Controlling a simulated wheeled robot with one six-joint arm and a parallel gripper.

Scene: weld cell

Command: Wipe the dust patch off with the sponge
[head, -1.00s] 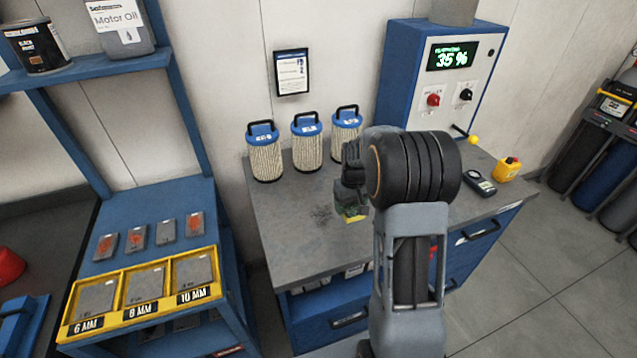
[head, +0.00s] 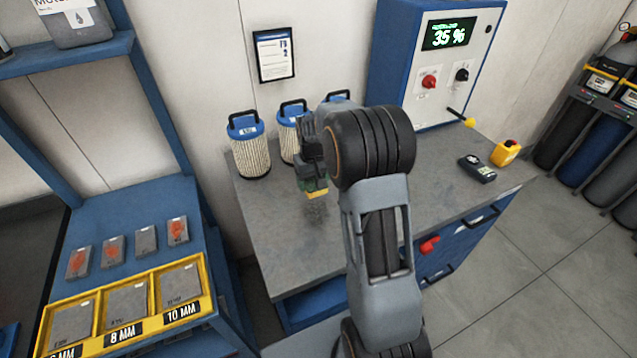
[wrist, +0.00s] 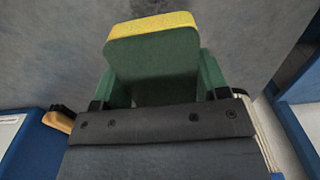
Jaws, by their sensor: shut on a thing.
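The sponge (head: 317,193), yellow along one edge and green on the body, is held in my gripper (head: 312,178) over the grey bench top. It also shows large in the wrist view (wrist: 152,58), between the fingers of my gripper (wrist: 158,84). The dust patch (head: 318,213) is a faint dark smudge on the bench, just in front of the sponge in the head view and partly hidden by it. I cannot tell whether the sponge touches the bench.
Blue-topped filters (head: 249,146) stand along the back of the bench (head: 268,222); my arm hides some. A blue control cabinet (head: 432,70) reading 35 %, a dark handheld meter (head: 477,168) and a small yellow container (head: 506,153) are right. The bench's front-left is clear.

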